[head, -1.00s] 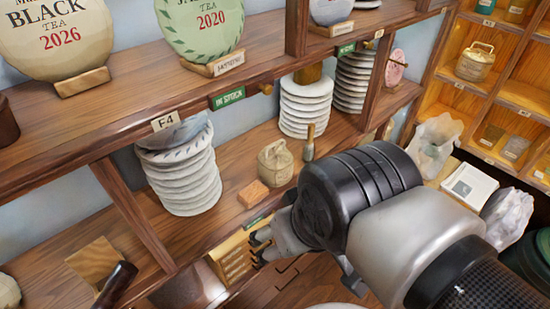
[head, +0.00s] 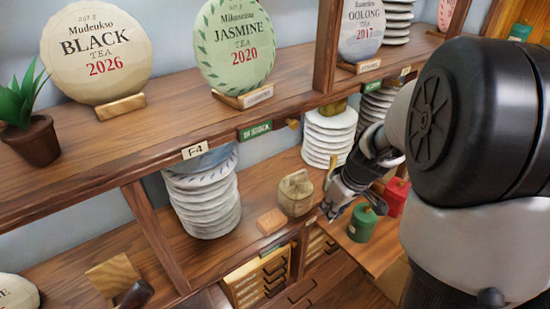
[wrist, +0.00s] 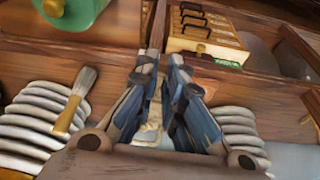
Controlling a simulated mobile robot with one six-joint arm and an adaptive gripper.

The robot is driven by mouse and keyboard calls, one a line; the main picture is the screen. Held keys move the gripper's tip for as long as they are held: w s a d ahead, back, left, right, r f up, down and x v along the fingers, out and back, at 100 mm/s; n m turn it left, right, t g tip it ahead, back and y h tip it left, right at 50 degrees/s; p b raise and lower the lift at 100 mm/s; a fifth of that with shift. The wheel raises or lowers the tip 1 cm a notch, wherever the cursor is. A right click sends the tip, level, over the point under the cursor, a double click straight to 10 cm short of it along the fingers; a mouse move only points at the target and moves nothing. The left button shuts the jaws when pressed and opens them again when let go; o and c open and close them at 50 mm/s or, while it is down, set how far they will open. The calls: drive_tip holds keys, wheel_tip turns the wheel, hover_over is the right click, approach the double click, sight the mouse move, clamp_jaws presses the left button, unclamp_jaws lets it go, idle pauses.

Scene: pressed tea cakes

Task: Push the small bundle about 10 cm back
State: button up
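The small bundle (head: 295,194) is a tan wrapped lump with a knotted top, standing upright on the lower shelf in the head view. My gripper (head: 329,209) is just right of it and near the shelf's front edge. I see a narrow gap between them and cannot tell whether they touch. In the wrist view my gripper (wrist: 162,62) has its fingers drawn together at the tips, with nothing clearly gripped. A pale patch shows behind the fingers there. I cannot tell if it is the bundle, as the fingers hide most of it.
An orange block (head: 270,221) lies front left of the bundle. White cake stacks stand left (head: 205,200) and behind right (head: 328,135). A brush (wrist: 75,100) stands near the right stack. The upper shelf (head: 150,138) overhangs. Green (head: 362,222) and red (head: 396,197) canisters are right.

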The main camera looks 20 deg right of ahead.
drive_tip(key=shift+w+d+f, duration=0.1)
drive_tip(key=shift+d+f, duration=0.15)
drive_tip(key=shift+f, duration=0.15)
clamp_jaws()
drive_tip(key=shift+w+a+f+b, duration=0.35)
drive_tip(key=shift+w+f, duration=0.75)
drive_tip(key=shift+f, duration=0.45)
drive_tip(key=shift+w+a+f+b, duration=0.2)
drive_tip(key=shift+w+f+b, duration=0.25)
drive_tip(key=shift+w+f, duration=0.85)
drive_tip(key=shift+w+a+f+b, duration=0.35)
drive_tip(key=shift+w+f, duration=0.55)
drive_tip(key=shift+f, duration=0.85)
drive_tip(key=w+a, duration=0.1)
drive_tip(key=w, duration=0.6)
drive_tip(key=w+a+p, duration=0.1)
drive_tip(key=w, duration=0.3)
drive_tip(key=shift+a+f, duration=0.1)
drive_tip(key=shift+a, duration=0.2)
drive_tip(key=shift+s, duration=0.25)
